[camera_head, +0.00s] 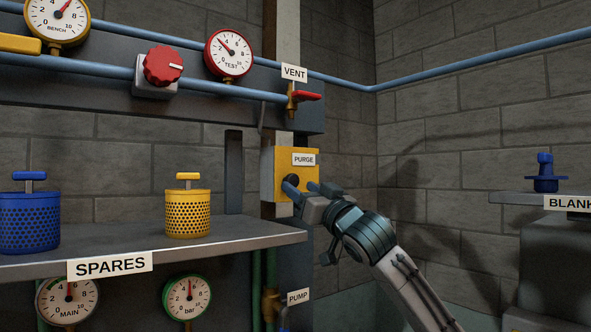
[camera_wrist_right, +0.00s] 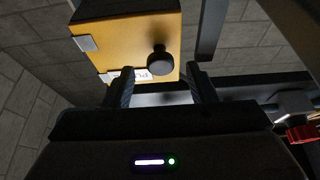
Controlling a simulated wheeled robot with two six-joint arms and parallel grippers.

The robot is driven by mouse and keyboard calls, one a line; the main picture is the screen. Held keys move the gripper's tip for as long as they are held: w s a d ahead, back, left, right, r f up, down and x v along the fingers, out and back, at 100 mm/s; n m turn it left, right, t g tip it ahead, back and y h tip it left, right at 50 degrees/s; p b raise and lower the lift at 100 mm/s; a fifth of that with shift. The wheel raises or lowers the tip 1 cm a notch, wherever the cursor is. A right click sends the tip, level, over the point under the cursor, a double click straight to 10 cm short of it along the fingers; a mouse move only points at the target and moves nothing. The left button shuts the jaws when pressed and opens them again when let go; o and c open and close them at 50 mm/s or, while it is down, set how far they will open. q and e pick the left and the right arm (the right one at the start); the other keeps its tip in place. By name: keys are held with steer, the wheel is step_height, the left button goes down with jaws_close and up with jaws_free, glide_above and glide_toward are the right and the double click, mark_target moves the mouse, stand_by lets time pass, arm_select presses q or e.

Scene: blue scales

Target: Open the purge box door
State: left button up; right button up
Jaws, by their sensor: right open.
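The yellow purge box (camera_head: 283,163) with a white PURGE label is on the wall post, right of centre in the head view. Its front looks shut. In the right wrist view the yellow box (camera_wrist_right: 125,42) shows a round black knob (camera_wrist_right: 160,62) and silver hinge-like plates on its left edge. My right gripper (camera_head: 303,186) is at the box's front, and partly hides its lower part. In the wrist view its open fingers (camera_wrist_right: 161,76) stand either side of the knob's line, with the knob just beyond the tips. Contact cannot be told. My left gripper is not in view.
A SPARES shelf (camera_head: 240,238) with a blue basket (camera_head: 30,222) and a yellow basket (camera_head: 187,213) is at left. A red VENT valve handle (camera_head: 307,96) is above the box. A BLANK shelf (camera_head: 520,198) is at right. Between box and that shelf is free room.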

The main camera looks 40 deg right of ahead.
mark_target(302, 174)
steer(key=shift+r+p+x, duration=0.2)
steer(key=shift+p+x, duration=0.45)
steer(key=shift+x, duration=0.35)
steer(key=shift+w+r, duration=0.15)
steer(key=shift+w, duration=0.3)
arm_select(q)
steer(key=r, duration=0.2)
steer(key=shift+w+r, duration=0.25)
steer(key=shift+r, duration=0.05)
arm_select(e)
jaws_close()
